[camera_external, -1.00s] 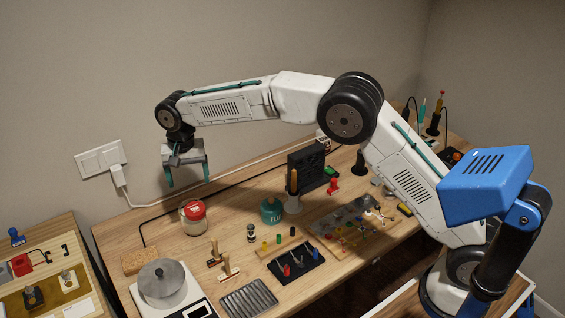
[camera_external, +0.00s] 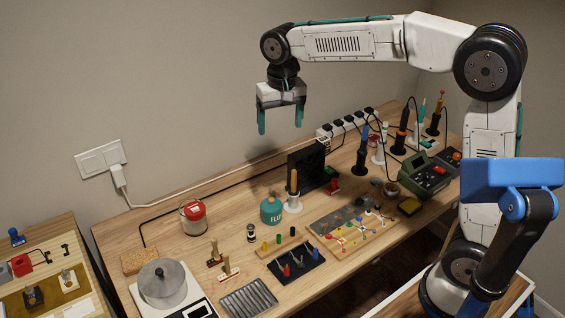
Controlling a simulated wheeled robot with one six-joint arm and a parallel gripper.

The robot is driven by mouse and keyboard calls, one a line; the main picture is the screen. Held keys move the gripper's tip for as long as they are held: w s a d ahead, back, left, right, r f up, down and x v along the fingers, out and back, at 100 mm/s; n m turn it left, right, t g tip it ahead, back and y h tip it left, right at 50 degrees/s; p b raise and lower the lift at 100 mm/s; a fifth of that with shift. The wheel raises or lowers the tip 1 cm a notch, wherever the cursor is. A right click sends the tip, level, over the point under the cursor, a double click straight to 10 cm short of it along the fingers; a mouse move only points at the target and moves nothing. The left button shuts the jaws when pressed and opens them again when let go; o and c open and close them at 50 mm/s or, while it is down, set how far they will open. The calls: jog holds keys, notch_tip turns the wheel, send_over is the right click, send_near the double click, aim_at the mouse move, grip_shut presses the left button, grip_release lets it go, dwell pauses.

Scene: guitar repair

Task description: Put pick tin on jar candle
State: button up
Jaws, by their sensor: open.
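The jar candle (camera_external: 191,228), a pale glass jar, stands upright on the workbench, left of centre. A small red round piece with a white mark, which looks like the pick tin (camera_external: 194,210), is at the top of the jar. The picture is too small to tell exactly how it sits there. My gripper (camera_external: 281,119) is open and empty, with its teal fingers pointing down. It is up in the air, above and to the right of the jar, touching nothing.
A teal flux bottle (camera_external: 271,211) and an orange-handled tool in a stand (camera_external: 293,190) are right of the jar. A black fan box (camera_external: 306,168) stands behind them. A steel pot (camera_external: 161,280) is on a white plate in front. Bare wood surrounds the jar.

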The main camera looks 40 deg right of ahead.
jog(key=s+d+r+n, duration=0.1)
jog(key=s+d, duration=0.5)
jog(key=s, duration=0.2)
jog(key=s+d+r, duration=0.1)
jog(key=s+d, duration=0.5)
jog(key=s, duration=0.3)
jog(key=s+d+f+n, duration=0.1)
jog(key=s+d+f, duration=0.1)
jog(key=s+f, duration=0.2)
jog(key=s+d+f, duration=0.3)
jog(key=s, duration=0.8)
jog(key=shift+d+f+n+t, duration=0.25)
jog(key=shift+f+n+t, duration=0.1)
jog(key=shift+n+t, duration=0.05)
jog(key=shift+o, duration=0.3)
